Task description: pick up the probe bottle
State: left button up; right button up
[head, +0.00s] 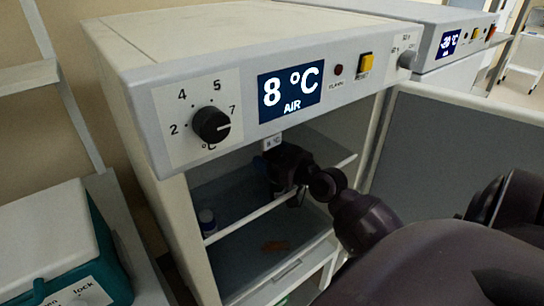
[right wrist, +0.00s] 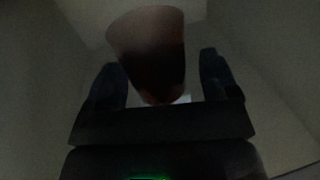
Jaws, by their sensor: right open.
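A dark reddish-brown vessel (right wrist: 146,40), which I take to be the probe bottle, shows in the dim right wrist view. It stands between and beyond the two fingers of my right gripper (right wrist: 165,78). The fingers are apart, with a gap visible on the right side of the vessel; contact on the left is unclear. In the head view my right arm reaches into the open refrigerator (head: 112,62), and the dark gripper (head: 284,168) is inside near the top. The vessel cannot be made out there. My left gripper is out of view.
A small bottle with a dark blue cap (head: 207,218) stands inside at the left. A small orange item (head: 275,246) lies lower down. A pale bar (head: 250,217) crosses the opening. The open door (head: 450,140) is at the right. A teal box (head: 50,245) stands at left.

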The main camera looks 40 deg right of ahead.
jog(key=shift+w, duration=0.2)
jog(key=shift+c, duration=0.3)
jog(key=c, duration=1)
jog(key=s+r, duration=0.2)
jog(key=s, duration=0.2)
jog(key=s+d+r, duration=0.1)
jog(key=s+r, duration=0.2)
jog(key=s, duration=0.2)
jog(key=s+r, duration=0.3)
jog(key=s, duration=0.2)
jog(key=shift+d+p, duration=0.15)
jog(key=shift+p, duration=0.15)
